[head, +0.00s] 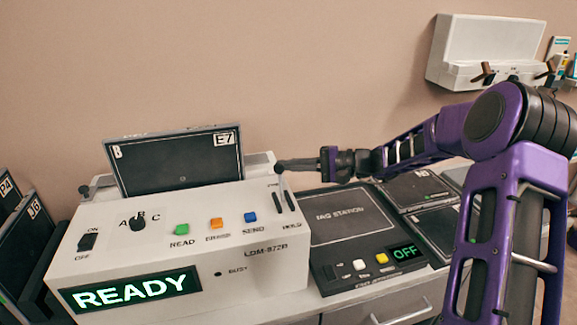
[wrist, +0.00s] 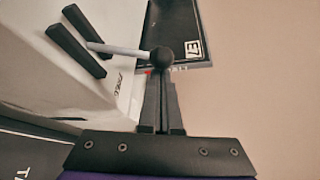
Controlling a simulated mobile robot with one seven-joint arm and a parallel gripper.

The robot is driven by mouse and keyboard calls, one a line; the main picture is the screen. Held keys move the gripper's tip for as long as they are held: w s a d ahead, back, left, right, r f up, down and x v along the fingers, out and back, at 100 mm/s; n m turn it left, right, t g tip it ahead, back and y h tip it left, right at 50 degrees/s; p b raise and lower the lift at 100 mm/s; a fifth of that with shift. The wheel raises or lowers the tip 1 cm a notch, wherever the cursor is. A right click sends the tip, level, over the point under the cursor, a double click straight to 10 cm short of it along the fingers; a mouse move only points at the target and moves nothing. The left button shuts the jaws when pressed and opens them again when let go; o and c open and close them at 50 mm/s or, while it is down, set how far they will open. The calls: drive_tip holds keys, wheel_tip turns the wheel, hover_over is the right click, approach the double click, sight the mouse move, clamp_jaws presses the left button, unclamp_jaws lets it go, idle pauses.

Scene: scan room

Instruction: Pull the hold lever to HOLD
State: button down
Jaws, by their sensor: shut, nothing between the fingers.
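The hold lever (head: 282,181) is a pale rod with a black ball knob. It rises between two dark slot guards on the right end of the white reader's top. The HOLD lettering (head: 292,225) is at the near end of the guards, and the knob is at the far end, away from it. My gripper (head: 291,164) comes in from the right, shut and empty, with its fingertips at the knob. In the wrist view the lever (wrist: 118,49) reaches in from the left, and its knob is right at the tips of my gripper (wrist: 163,74). I cannot tell whether they touch.
The white reader (head: 230,262) shows READY, with a selector knob and coloured buttons. A dark plate marked E7 (head: 175,162) stands behind its top. The tag station (head: 345,222), reading OFF, lies below my arm. A white wall holder (head: 487,50) is at upper right.

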drive_tip(key=shift+s+d+r+n+y+b, duration=0.15)
drive_tip(key=shift+s+n+y+b, duration=0.25)
drive_tip(key=shift+b, duration=0.35)
drive_tip(key=shift+s+d+r+b, duration=0.15)
drive_tip(key=shift+s+r+b, duration=0.2)
drive_tip(key=shift+s+b, duration=0.35)
drive_tip(key=shift+s+d+r, duration=0.15)
drive_tip(key=shift+s+d, duration=0.05)
drive_tip(key=shift+s, duration=0.45)
drive_tip(key=shift+s+d+r, duration=0.1)
drive_tip(key=shift+s+d, duration=0.05)
drive_tip(key=shift+s, duration=0.45)
drive_tip(key=shift+w, duration=0.1)
drive_tip(key=shift+w+r, duration=0.25)
drive_tip(key=shift+r, duration=0.05)
drive_tip(key=w+d+f+p, duration=0.1)
drive_tip(key=d, duration=0.8)
drive_tip(key=shift+w+d, duration=0.15)
